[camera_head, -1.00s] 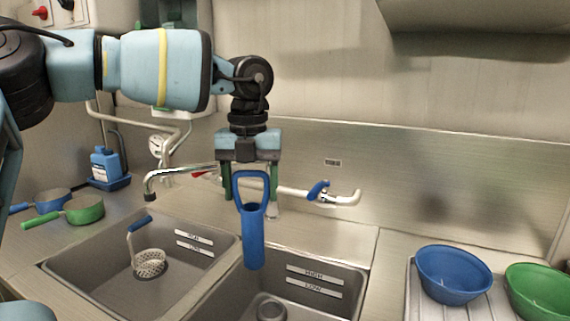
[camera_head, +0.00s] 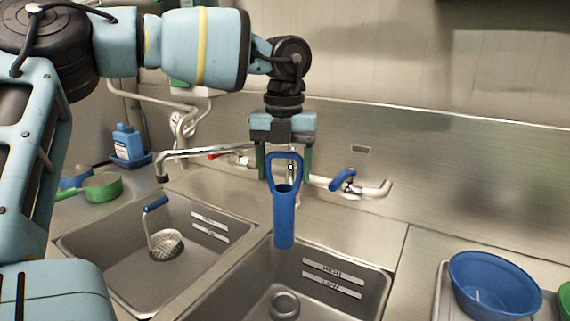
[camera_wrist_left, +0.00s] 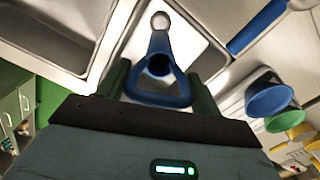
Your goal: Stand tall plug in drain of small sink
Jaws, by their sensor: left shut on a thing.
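My left gripper (camera_head: 284,170) is shut on the blue loop handle of the tall plug (camera_head: 284,218). The plug hangs upright in the air over the right-hand sink basin (camera_head: 341,304). In the head view a round grey drain (camera_head: 284,305) shows in that basin's floor, below the plug and apart from it. In the left wrist view the plug (camera_wrist_left: 158,45) extends away from the fingers toward the pale round drain (camera_wrist_left: 160,20). The left-hand basin (camera_head: 120,272) holds a perforated strainer (camera_head: 166,245) with a blue-tipped handle. My right gripper is not in view.
A tap spout (camera_head: 160,165) reaches over the left basin, and a blue-handled valve (camera_head: 343,180) sits on piping behind the plug. A blue bowl (camera_head: 494,285) stands on a drainboard at right. Green pan (camera_head: 103,186) and blue bottle (camera_head: 127,142) are at left.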

